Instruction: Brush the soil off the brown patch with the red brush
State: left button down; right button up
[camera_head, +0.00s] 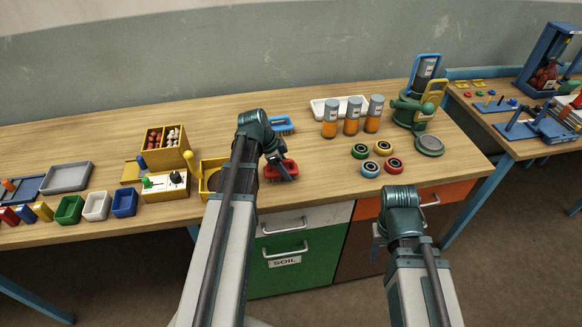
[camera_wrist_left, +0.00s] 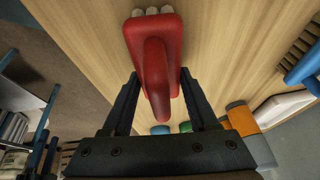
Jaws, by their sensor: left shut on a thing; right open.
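The red brush (camera_head: 289,167) is near the table's front edge in the head view. My left gripper (camera_head: 277,165) is shut on it from above. In the left wrist view the brush's red back (camera_wrist_left: 150,30) and handle lie between the two fingers, with pale bristle tufts at the top edge. I cannot tell whether the bristles touch the table. No brown patch with soil shows clearly; a yellow-edged tray (camera_head: 210,187) with a brownish inside sits just left of my left arm, partly hidden by it. My right gripper (camera_head: 378,240) is open and empty in front of the cabinet.
A blue brush (camera_head: 281,124) lies behind the red one. Orange-filled jars (camera_head: 351,118) and several coloured rings (camera_head: 383,148) stand to the right. A green drawer labelled SOIL (camera_head: 284,262) is below.

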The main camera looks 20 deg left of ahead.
aim_at(293, 163)
pick_arm(q)
jog(key=shift+a, duration=0.15)
jog(key=shift+w+d, duration=0.45)
jog(key=shift+d, duration=0.3)
jog(key=shift+w+d, duration=0.45)
jog(key=shift+d, duration=0.3)
jog(key=shift+w+d, duration=0.55)
jog(key=shift+d, duration=0.2)
jog(key=shift+w+d, duration=0.55)
jog(key=shift+d, duration=0.15)
jog(key=shift+d, duration=0.1)
jog(key=shift+w+d+f, duration=0.1)
jog(key=shift+w+d, duration=0.35)
jog(key=shift+d, duration=0.25)
jog(key=shift+w+d, duration=0.4)
jog(key=shift+d, duration=0.25)
